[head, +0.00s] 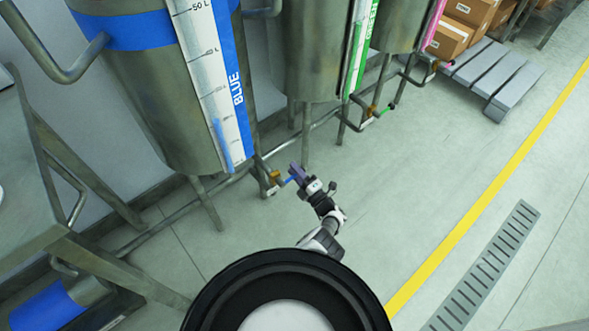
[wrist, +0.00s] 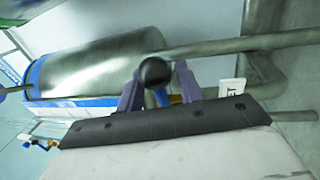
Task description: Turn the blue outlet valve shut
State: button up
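The blue outlet valve has a brass-coloured body (head: 272,178) on the pipe below the tank with the blue band, and a short blue lever (head: 288,181) pointing right from it. My gripper (head: 295,174) is at the lever's outer end. In the wrist view the two purple fingers of my gripper (wrist: 158,88) stand apart, and the blue lever (wrist: 162,98) shows between them, with a gap on each side. A dark round ball (wrist: 154,72) hides part of this space. I cannot tell whether either finger touches the lever.
The blue-labelled tank (head: 160,90) stands behind the valve. Two more tanks with a green lever (head: 386,110) and a red-marked valve (head: 446,63) stand farther right. A metal table (head: 50,235) is at left. The floor right of my arm is clear up to the yellow line (head: 490,190).

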jog(key=v, duration=1.3)
jog(key=shift+d, duration=0.1)
